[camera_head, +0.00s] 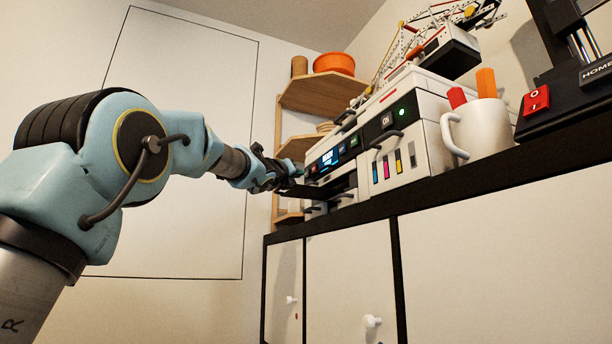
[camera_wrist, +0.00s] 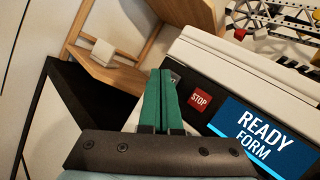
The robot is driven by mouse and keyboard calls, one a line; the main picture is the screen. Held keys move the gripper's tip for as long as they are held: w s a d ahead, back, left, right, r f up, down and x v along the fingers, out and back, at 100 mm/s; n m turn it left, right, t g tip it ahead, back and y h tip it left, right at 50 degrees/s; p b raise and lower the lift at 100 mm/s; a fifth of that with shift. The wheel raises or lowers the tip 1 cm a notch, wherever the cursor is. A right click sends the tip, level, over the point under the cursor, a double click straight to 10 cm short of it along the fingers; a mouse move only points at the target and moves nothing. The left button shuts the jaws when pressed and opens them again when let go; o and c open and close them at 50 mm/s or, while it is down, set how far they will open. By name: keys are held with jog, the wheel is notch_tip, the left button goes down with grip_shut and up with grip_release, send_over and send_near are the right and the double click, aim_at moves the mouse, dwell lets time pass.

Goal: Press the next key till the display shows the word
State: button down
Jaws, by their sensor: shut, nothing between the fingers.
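The white printer (camera_head: 408,140) stands on the dark shelf top. Its blue display (camera_wrist: 262,138) reads "READY FORM" in the wrist view; in the head view the display (camera_head: 328,160) is small. A red STOP key (camera_wrist: 199,99) lies left of the display. Left of STOP, a dark key (camera_wrist: 175,78) is partly hidden behind my fingertips. My gripper (camera_wrist: 165,74) is shut with nothing between its green fingers, its tips at or very near that key; I cannot tell whether they touch. In the head view my gripper (camera_head: 292,172) is at the panel's left end.
A white mug (camera_head: 482,128) with red and orange items stands right of the printer. A black machine with a red switch (camera_head: 536,100) is farther right. A wooden shelf (camera_head: 310,96) with an orange bowl (camera_head: 334,63) stands behind. A crane model (camera_head: 430,40) sits on the printer.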

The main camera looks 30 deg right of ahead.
jog(key=shift+s+d, duration=0.1)
jog(key=shift+d, duration=0.3)
dwell(0.4)
jog(key=shift+a, duration=0.8)
jog(key=shift+w+a, duration=0.2)
jog(key=shift+a, duration=1.05)
jog(key=shift+w+a, duration=0.2)
jog(key=shift+a, duration=1.05)
